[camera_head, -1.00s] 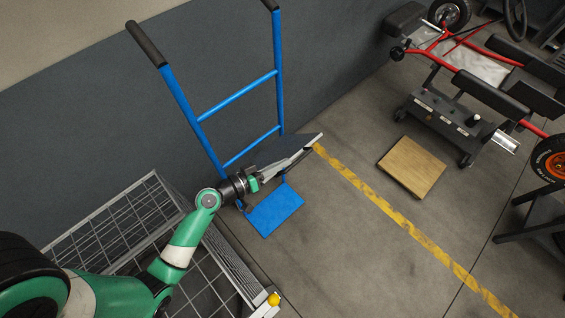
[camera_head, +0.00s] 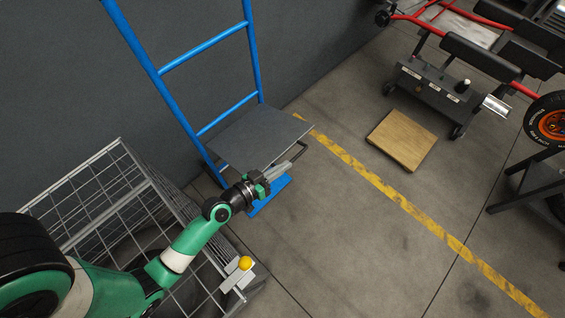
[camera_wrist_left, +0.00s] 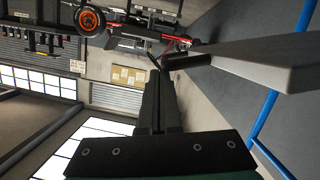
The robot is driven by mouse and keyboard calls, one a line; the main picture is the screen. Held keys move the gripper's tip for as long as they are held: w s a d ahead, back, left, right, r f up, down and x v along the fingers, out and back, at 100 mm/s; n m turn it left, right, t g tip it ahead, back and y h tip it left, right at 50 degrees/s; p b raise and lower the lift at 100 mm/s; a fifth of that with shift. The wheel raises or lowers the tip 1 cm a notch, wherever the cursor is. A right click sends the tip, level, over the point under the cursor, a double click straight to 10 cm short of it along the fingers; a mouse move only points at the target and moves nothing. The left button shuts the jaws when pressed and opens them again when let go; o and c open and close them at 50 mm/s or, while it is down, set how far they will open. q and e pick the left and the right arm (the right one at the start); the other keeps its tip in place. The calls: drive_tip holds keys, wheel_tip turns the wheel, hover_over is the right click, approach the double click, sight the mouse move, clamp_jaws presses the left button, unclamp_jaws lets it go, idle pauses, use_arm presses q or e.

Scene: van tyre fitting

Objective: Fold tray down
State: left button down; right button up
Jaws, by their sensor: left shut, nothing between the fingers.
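The tray (camera_head: 262,136) is a flat grey plate on the blue hand truck (camera_head: 205,45). It sticks out from the frame, roughly level, above the blue toe plate (camera_head: 269,196). My left gripper (camera_head: 301,150) is shut and empty, with its fingers along the tray's near right edge. I cannot tell whether they touch it. In the left wrist view the tray (camera_wrist_left: 245,60) shows as a grey slab right of the shut fingers (camera_wrist_left: 157,65). My right gripper is not in view.
A wire cage (camera_head: 128,150) stands at the lower left, with a yellow knob (camera_head: 245,263) at its corner. A wooden board (camera_head: 402,140) lies on the floor. A red-framed kart (camera_head: 450,60) stands at the upper right. The floor between is clear.

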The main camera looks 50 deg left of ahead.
use_arm(q)
drive_tip(key=shift+a, duration=0.4)
drive_tip(key=shift+d+r+p, duration=0.1)
drive_tip(key=shift+r+p, duration=0.15)
drive_tip(key=shift+p, duration=0.05)
drive_tip(key=r+p, duration=0.2)
drive_tip(key=r, duration=0.1)
drive_tip(key=r+p, duration=0.2)
drive_tip(key=shift+s+a, duration=0.1)
drive_tip(key=shift+a, duration=0.3)
drive_tip(key=f+b+v, duration=0.1)
drive_tip(key=b+v, duration=0.1)
drive_tip(key=v, duration=0.7)
drive_tip(key=shift+s+d, duration=0.2)
drive_tip(key=shift+s, duration=0.3)
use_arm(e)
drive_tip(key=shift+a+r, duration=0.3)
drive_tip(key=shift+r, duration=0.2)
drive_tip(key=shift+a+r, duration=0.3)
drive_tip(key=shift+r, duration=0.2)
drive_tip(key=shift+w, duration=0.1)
